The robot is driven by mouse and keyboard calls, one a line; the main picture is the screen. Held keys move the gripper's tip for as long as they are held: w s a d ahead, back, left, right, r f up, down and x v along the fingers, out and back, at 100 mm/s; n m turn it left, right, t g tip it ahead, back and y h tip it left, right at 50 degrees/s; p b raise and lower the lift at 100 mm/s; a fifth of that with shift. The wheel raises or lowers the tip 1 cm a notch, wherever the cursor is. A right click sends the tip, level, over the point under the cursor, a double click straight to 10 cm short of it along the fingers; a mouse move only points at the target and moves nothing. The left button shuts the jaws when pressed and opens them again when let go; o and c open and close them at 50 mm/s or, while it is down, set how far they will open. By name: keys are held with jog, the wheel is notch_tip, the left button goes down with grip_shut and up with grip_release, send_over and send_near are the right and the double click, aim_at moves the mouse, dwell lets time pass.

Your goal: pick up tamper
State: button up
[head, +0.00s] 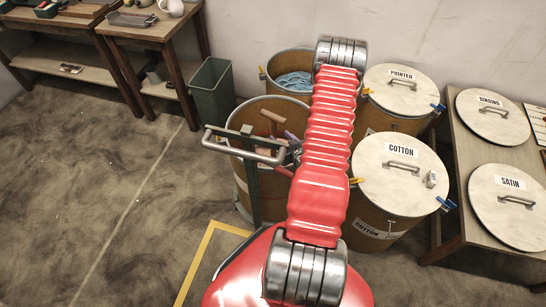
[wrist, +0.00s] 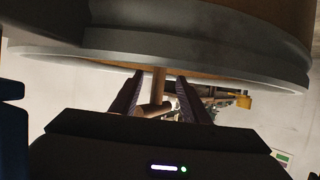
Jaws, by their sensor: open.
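The wooden crossbar (wrist: 152,109) lies closer to the palm. I cannot tell whether either finger touches the wood. The tamper's lower end is hidden. In the head view my arm covers part of the gripper and barrel.
Lidded barrels marked COTTON (head: 395,170) and PRINTED (head: 397,92) stand right of my arm. Another open barrel (head: 283,95) holds blue material. A green bin (head: 213,92) stands left. The floor at left is clear.

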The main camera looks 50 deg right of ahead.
aim_at(275, 131)
jog(key=shift+x, duration=3)
jog(key=shift+c, duration=0.4)
grip_shut()
jog(key=shift+d+r, duration=0.1)
